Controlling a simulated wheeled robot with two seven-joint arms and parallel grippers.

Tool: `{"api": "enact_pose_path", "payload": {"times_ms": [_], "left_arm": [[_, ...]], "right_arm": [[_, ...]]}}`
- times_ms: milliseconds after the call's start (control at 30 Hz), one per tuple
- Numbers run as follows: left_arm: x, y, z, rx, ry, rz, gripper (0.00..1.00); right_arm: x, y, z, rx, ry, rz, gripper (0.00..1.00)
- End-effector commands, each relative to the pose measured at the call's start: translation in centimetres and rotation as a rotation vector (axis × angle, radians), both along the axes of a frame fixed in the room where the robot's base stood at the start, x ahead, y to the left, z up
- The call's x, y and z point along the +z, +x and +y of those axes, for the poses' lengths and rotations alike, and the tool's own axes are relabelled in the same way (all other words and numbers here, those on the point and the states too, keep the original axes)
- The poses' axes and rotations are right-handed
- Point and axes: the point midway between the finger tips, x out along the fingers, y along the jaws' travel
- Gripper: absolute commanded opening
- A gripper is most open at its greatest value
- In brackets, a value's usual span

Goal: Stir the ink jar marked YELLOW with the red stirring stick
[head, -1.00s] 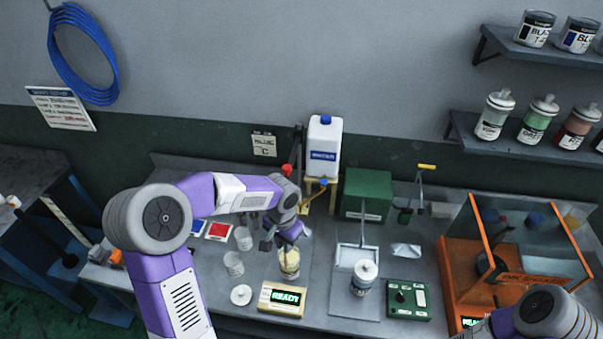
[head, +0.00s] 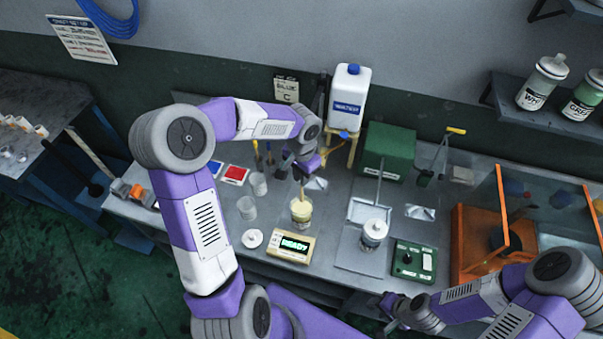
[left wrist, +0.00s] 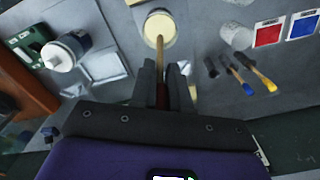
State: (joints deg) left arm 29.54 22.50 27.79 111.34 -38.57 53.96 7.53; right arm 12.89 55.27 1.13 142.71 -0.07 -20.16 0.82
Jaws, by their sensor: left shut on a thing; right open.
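My left gripper (head: 303,172) is shut on the stirring stick (head: 302,191), above the open jar (head: 301,216) of pale yellow ink. In the left wrist view, the stick (left wrist: 160,53) runs from between the fingers (left wrist: 162,80) to the jar (left wrist: 161,28). Its lower part looks tan, with dark red between the fingers. Its lower end meets the jar's mouth; how deep it reaches is unclear. The jar's marking is not readable. My right gripper (head: 387,303) is open and empty near the table's front edge.
A READY display box (head: 291,249) stands at the jar's front. A white lid (head: 252,238) and cups (head: 247,208) lie left. A lidded jar (head: 374,232), green control box (head: 414,260) and orange-framed case (head: 480,240) stand right. A white jug (head: 349,100) is behind.

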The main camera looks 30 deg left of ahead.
Motion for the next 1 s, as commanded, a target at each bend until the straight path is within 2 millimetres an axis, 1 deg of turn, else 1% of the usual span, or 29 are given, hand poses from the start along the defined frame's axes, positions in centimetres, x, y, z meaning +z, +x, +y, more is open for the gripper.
{"api": "enact_pose_path", "payload": {"times_ms": [33, 1000], "left_arm": [[-0.7, 0.0, 0.0, 0.000, 0.000, 0.000, 0.00], [-8.5, 0.0, -0.1, -0.002, 0.000, 0.000, 0.00]], "right_arm": [[-0.6, 0.0, 0.0, 0.000, 0.000, 0.000, 0.43], [-7.3, 0.0, 0.0, 0.000, 0.000, 0.000, 0.43]]}}
